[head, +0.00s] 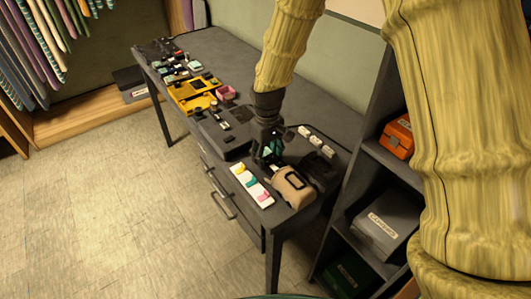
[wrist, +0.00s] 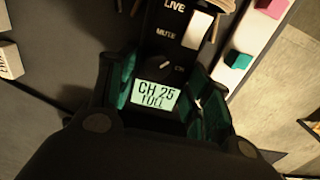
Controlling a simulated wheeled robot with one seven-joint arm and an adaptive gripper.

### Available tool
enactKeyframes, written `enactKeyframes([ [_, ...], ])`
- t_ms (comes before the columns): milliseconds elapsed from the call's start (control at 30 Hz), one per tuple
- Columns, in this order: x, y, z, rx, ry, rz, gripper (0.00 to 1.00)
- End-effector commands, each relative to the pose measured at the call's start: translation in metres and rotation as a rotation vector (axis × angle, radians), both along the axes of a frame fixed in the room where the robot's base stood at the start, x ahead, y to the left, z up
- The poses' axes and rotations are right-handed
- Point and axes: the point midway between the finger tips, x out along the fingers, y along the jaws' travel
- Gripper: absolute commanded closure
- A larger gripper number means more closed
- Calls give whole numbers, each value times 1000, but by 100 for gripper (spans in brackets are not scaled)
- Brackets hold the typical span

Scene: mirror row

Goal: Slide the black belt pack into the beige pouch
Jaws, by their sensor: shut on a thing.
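The black belt pack (wrist: 166,45) is between my gripper's two green-padded fingers in the wrist view. Its lit screen reads CH 25 with a second line that looks like FULL, and LIVE, MUTE and CH labels show above it. My gripper (head: 268,155) is shut on the pack at the near end of the desk in the head view. The beige pouch (head: 293,187) lies on the desk just in front of my gripper. Tan edges show on both sides of the pack's far end in the wrist view; I cannot tell whether it is inside the pouch.
A white strip with coloured tabs (head: 252,186) lies left of the pouch. A dark object (head: 322,170) sits to its right, with white blocks (head: 316,141) behind. A yellow tray (head: 192,97) and a pink box (head: 227,93) stand farther along the desk. Shelves hold an orange case (head: 397,136).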

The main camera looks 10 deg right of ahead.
Motion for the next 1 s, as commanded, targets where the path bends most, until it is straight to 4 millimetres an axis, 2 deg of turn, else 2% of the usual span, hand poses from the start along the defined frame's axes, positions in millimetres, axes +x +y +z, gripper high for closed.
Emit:
enactKeyframes([
  [467, -15, -6, 0, -1, 3, -1, 83],
  [500, -16, -7, 0, -1, 4, -1, 88],
  [533, -17, -8, 0, -1, 4, -1, 88],
  [600, -20, -9, 0, -1, 6, -2, 100],
  [1000, -34, -16, 0, -4, 11, -4, 100],
])
